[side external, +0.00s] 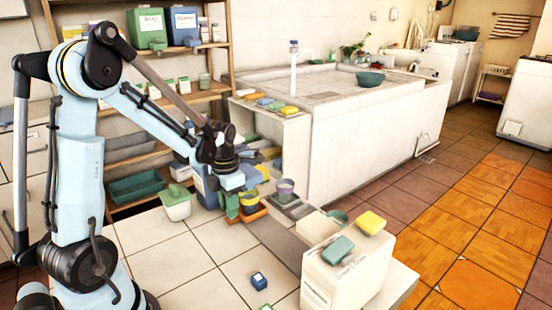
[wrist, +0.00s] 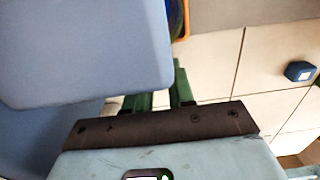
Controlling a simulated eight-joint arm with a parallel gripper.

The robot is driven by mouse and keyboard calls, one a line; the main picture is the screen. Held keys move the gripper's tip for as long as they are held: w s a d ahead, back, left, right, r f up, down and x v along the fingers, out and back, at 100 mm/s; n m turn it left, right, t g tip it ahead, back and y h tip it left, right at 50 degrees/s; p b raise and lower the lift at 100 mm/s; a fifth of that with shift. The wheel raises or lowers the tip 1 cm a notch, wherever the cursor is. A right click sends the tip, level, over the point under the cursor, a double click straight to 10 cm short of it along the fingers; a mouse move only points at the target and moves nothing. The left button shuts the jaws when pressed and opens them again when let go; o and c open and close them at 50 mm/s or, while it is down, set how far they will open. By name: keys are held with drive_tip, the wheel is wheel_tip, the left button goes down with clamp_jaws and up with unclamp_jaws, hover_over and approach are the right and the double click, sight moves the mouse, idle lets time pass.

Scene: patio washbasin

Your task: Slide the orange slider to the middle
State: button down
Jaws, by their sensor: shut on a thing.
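An orange piece, which looks like the orange slider (side external: 252,216), lies low at the front of the shelf unit, under a small yellow and green stack (side external: 249,201). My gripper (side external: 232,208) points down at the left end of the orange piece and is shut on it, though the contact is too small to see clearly. In the wrist view, the green fingers of my gripper (wrist: 160,98) show only in part. An orange edge (wrist: 187,20) shows at the top.
A white bin with a green lid (side external: 176,202) stands left of my gripper. A low white cabinet (side external: 345,268) holds a teal and a yellow block.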

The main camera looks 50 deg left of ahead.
drive_tip(key=d, duration=1.1)
drive_tip(key=c, duration=1)
unclamp_jaws()
drive_tip(key=shift+o, duration=0.2)
drive_tip(key=shift+r, duration=0.1)
wheel_tip(320, 180, up, 12)
